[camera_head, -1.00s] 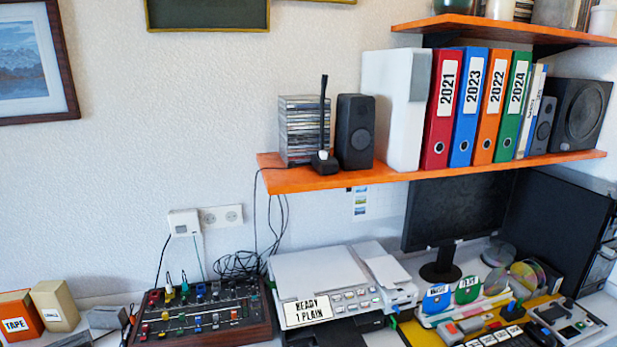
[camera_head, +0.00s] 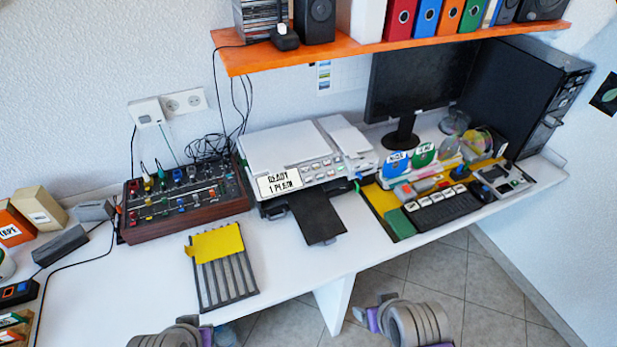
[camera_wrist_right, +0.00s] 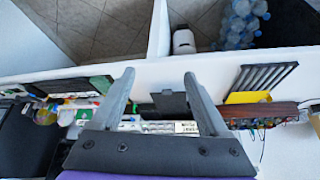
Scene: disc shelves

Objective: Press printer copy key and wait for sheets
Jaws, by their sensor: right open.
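The white printer (camera_head: 292,153) stands on the desk against the wall in the head view. Its label panel (camera_head: 279,183) reads READY 1 PLAIN. A row of small keys (camera_head: 325,170) lies to the right of the panel; I cannot tell which is the copy key. The dark output tray (camera_head: 317,217) sticks out in front, with no sheets visible on it. In the right wrist view my right gripper (camera_wrist_right: 159,78) is open and empty. The printer's dark tray (camera_wrist_right: 170,104) shows beyond and between its fingers, apart from them. My left gripper's fingers are not visible.
A mixer (camera_head: 185,200) and a slotted grey rack with a yellow sheet (camera_head: 215,245) stand left of the printer. A keyboard (camera_head: 440,208) and monitor (camera_head: 415,85) are to the right. An orange shelf (camera_head: 390,48) hangs above. The desk front has some clear room.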

